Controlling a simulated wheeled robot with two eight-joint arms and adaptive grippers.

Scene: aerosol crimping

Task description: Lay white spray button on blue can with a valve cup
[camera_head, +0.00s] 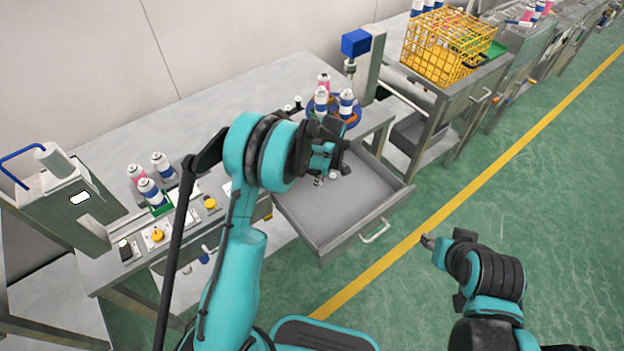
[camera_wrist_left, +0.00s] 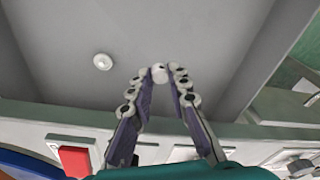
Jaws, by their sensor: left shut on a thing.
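My left gripper (camera_head: 326,177) is low over the open grey drawer (camera_head: 357,208). In the left wrist view, its fingertips (camera_wrist_left: 159,74) are closed on a small white spray button (camera_wrist_left: 160,74). A second white button (camera_wrist_left: 102,61) lies on the drawer floor, apart from the fingers. Blue-and-white cans (camera_head: 346,104) stand on the blue round holder (camera_head: 354,122) behind the drawer, beside a pink can (camera_head: 323,81). Their tops are too small to show which has a valve cup. My right gripper (camera_head: 429,241) is over the floor at right; its finger opening is unclear.
A crimping machine with a blue head (camera_head: 356,42) stands beside the round holder. More cans (camera_head: 150,192) stand by a control panel at left. A yellow wire basket (camera_head: 447,45) sits on the far table. Green floor at right is open.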

